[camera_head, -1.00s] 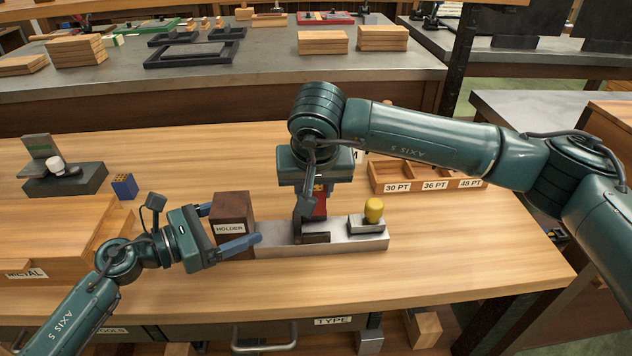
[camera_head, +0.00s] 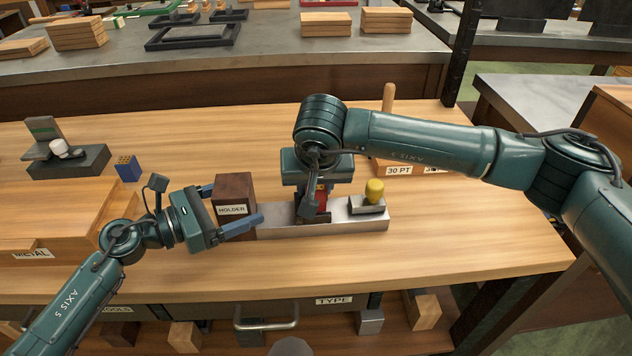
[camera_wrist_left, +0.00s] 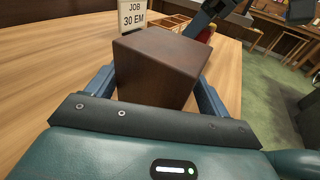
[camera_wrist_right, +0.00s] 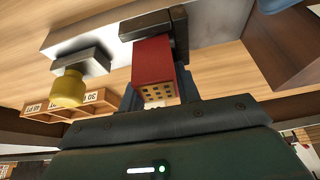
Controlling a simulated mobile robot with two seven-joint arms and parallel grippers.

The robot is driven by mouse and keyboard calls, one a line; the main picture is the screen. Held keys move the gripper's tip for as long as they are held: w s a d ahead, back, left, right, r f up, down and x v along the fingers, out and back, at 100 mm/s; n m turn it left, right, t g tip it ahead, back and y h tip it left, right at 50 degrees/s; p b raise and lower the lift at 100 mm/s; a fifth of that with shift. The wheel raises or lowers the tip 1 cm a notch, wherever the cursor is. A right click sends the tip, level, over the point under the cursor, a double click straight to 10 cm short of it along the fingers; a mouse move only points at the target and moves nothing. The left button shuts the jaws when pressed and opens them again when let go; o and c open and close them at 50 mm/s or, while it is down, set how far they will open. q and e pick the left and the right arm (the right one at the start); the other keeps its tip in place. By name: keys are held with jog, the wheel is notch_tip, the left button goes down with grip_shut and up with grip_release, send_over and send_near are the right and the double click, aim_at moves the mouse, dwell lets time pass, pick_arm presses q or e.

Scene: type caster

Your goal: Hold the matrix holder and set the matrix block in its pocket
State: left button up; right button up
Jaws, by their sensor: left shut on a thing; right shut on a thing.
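The matrix holder is a long grey metal bar (camera_head: 340,226) with a dark brown block (camera_head: 236,190) labelled HOLDER at its left end. My left gripper (camera_head: 234,208) is shut on the brown block, one finger on each side; the left wrist view shows the block (camera_wrist_left: 160,66) between the fingers. The matrix block is red (camera_head: 322,201) with yellow dots on one face. My right gripper (camera_wrist_right: 158,92) is shut on the red block (camera_wrist_right: 153,68), which meets the dark bracket (camera_wrist_right: 155,25) on the bar. My right gripper hides much of the pocket; how deep the block sits cannot be told.
A grey slider with a yellow knob (camera_head: 375,190) sits on the bar's right part. A wooden compartment tray (camera_head: 400,168) lies behind it. A blue block (camera_head: 128,168) and a dark stand (camera_head: 68,160) are at the left. The front tabletop is clear.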

jog(key=shift+s+d+f, duration=0.1)
jog(key=shift+s+f, duration=0.05)
jog(key=shift+f, duration=0.45)
jog(key=shift+s+f, duration=0.1)
jog(key=shift+f, duration=0.5)
jog(key=o, duration=1)
jog(key=shift+s+r, duration=0.1)
jog(key=shift+r, duration=0.2)
jog(key=w+v, duration=0.1)
jog(key=v, duration=1.2)
jog(key=shift+r, duration=0.4)
jog(key=shift+w, duration=0.1)
